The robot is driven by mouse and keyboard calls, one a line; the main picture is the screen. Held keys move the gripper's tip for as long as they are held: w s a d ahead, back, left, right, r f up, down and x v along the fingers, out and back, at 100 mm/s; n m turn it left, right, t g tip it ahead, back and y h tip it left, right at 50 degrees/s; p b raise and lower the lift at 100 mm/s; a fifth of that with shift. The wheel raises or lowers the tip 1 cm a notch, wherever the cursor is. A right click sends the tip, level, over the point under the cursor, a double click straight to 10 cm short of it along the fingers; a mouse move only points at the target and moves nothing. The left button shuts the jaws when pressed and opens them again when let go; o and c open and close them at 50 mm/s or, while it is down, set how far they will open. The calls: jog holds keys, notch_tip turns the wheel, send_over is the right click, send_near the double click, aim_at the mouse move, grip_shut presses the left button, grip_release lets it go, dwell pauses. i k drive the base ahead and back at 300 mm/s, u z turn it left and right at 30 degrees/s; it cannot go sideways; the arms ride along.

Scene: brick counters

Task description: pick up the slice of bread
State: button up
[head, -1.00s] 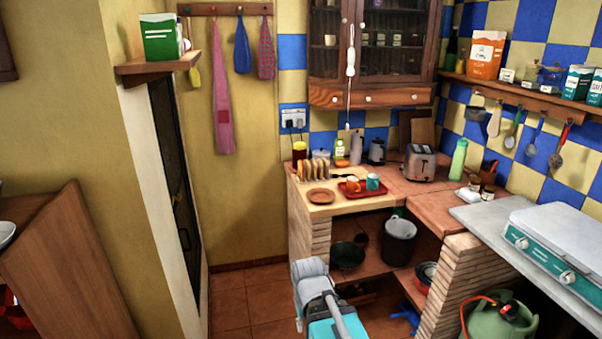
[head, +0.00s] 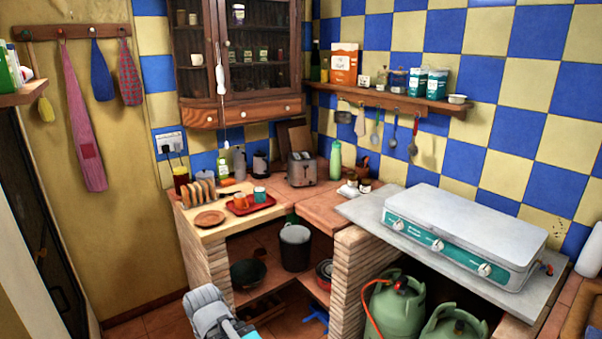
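Several slices of bread (head: 199,193) stand upright in a row, apparently in a rack, on the light wooden left part of the brick counter (head: 225,226). A round brown plate (head: 209,219) lies in front of them, empty as far as I can see. Part of my own arm, grey and turquoise, shows at the bottom edge, low in front of the counter and well short of the bread. My gripper's fingers cannot be made out in this view.
A red tray (head: 250,206) with cups sits right of the bread. A dark red jar (head: 181,178) stands behind it on the left. A toaster (head: 302,169) and green bottle (head: 335,160) stand farther right. A gas stove (head: 465,236) and green gas cylinders (head: 395,304) are at the right.

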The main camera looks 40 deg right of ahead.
aim_at(186, 192)
jog(key=u, duration=0.1)
jog(key=i, duration=2.25)
jog(key=z, duration=0.2)
